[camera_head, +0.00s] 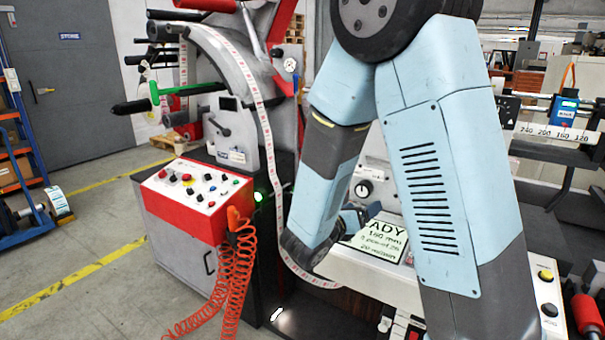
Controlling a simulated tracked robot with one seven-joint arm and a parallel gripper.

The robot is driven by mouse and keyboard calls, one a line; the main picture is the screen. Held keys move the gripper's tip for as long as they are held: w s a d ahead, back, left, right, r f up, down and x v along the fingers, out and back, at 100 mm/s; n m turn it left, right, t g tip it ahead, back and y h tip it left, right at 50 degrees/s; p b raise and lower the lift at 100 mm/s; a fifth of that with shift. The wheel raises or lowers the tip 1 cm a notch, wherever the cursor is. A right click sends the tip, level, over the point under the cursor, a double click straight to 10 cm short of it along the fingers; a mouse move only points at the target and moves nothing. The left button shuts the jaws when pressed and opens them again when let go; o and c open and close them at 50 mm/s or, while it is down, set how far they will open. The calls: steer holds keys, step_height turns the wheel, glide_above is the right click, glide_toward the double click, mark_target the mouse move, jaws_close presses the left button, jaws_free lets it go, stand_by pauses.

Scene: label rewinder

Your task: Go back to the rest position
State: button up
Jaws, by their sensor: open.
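My arm fills the middle and right of the head view in pale blue and grey links. Its wrist hangs down in front of the machine's panel. My gripper (360,219) shows as a small dark blue-grey shape beside the wrist, partly hidden by it. It is open, and I see nothing held in it. It overlaps the left edge of the lit display (380,236), which reads "ADY", "160 mm" and more lines. I cannot tell whether it touches the panel.
A red-and-white control box (192,196) with several buttons stands left of my wrist. An orange coiled hose (236,270) hangs at its corner. A printed label web (262,120) runs down close to my wrist. Open floor (95,245) lies at left, near a blue rack (22,165).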

steer(key=s+d+r+m+g+y, duration=0.1)
steer(key=s+d+r+m+g, duration=0.2)
steer(key=s+d+m+g, duration=0.45)
steer(key=s+d+r+m+g+y, duration=0.2)
steer(key=s+d+r+m+g, duration=0.15)
steer(key=s+m, duration=0.5)
steer(key=s+a+r+m+t+y, duration=0.4)
steer(key=m+y, duration=0.5)
steer(key=m, duration=0.6)
steer(key=s+a+r, duration=0.2)
steer(key=s+r, duration=0.1)
steer(key=shift+s+a+r+m+t, duration=0.15)
steer(key=shift+s+r+m+t, duration=0.1)
steer(key=shift+s+m+t, duration=0.1)
